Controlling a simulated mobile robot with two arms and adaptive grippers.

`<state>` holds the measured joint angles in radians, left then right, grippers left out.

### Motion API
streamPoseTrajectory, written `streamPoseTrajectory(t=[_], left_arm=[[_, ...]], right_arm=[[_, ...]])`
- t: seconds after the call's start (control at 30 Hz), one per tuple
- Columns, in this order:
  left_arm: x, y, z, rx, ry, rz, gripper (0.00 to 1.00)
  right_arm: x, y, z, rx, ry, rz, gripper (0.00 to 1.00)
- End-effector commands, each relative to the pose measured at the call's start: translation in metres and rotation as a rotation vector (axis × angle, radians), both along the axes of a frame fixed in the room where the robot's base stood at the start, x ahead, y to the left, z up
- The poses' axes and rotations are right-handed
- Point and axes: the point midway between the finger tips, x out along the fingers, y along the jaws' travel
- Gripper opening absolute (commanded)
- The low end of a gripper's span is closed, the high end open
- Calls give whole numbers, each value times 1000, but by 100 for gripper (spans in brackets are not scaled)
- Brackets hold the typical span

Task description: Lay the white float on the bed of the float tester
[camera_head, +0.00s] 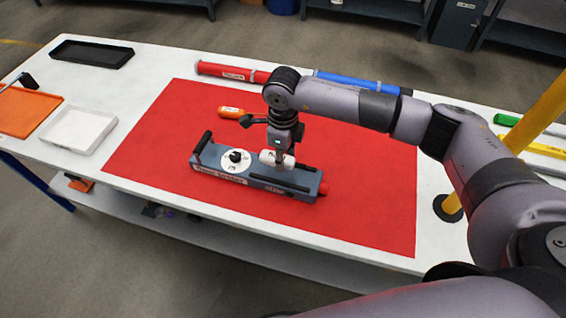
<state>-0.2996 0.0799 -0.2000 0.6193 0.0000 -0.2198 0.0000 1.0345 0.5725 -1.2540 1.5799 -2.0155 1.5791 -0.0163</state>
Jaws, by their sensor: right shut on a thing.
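The float tester (215,177) is a long blue-grey device on the red mat, with a white dial and black knob near its left end and a red end piece at its right. The white float (267,157) is a short white cylinder at the right half of the tester. My left gripper is not in view.
An orange float-like piece (231,112) lies on the red mat (360,215) behind the tester. Red (232,73) and blue (350,83) tubes lie along the back. A white tray (78,130), an orange tray (25,112) and a black tray (91,53) are at left. A yellow post (535,110) stands right.

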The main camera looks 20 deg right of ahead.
Motion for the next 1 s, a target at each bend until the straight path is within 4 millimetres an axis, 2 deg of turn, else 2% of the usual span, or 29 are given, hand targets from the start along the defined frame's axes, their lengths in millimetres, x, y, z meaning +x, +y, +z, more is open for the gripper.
streamPoseTrajectory(t=[0.2,0.27,1.0], left_arm=[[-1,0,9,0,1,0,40],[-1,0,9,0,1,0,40],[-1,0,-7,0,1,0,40]], right_arm=[[-2,0,-31,0,5,0,1],[-1,0,-36,0,2,1,1],[-4,-1,-56,-4,9,0,1]])
